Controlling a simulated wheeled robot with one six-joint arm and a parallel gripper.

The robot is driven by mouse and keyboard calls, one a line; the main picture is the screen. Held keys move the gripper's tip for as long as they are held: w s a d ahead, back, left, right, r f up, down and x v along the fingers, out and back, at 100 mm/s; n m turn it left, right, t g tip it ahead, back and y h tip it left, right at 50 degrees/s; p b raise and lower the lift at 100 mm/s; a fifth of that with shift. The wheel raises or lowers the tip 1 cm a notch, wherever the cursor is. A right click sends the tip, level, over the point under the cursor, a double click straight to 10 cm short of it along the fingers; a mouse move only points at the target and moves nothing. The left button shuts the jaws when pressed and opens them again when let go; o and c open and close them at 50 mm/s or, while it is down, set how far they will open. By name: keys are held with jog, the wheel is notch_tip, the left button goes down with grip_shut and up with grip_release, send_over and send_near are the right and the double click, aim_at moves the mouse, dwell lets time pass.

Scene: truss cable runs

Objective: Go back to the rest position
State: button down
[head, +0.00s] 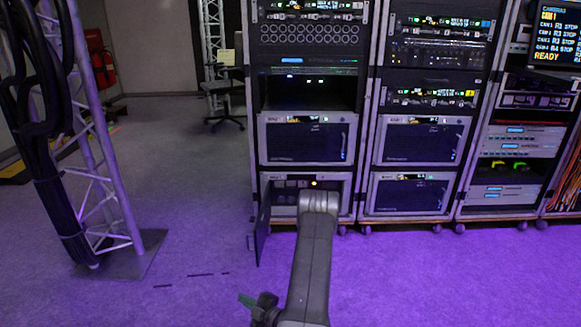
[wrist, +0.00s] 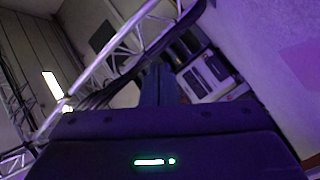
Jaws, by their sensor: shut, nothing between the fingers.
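My gripper (wrist: 160,84) shows in the wrist view as two dark fingers side by side, shut with nothing between them. Its dark body with a green light fills the bottom of that view. In the head view my arm rises from the bottom edge to a bend in front of the lower left rack. A dark part of it with a green patch shows low, left of the arm; the fingertips cannot be made out there. The wrist view is tilted and looks toward the truss (wrist: 118,58) and its dark cables.
A truss (head: 103,150) with thick black cables (head: 45,165) stands on a floor plate (head: 140,262) at the left. Equipment racks (head: 367,120) on castors line the back right. A narrow door (head: 262,236) stands open at the left rack's bottom. The floor between truss and racks is clear.

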notch_tip(320, 180, up, 9)
jog(key=s+a+n+g+y+p, duration=0.1)
jog(key=s+n+g+p, duration=0.1)
jog(key=n, duration=0.3)
jog(key=shift+s+n+g+p, duration=0.25)
jog(key=shift+n+g+p, duration=0.15)
jog(key=shift+g+p, duration=0.1)
jog(key=shift+f, duration=0.1)
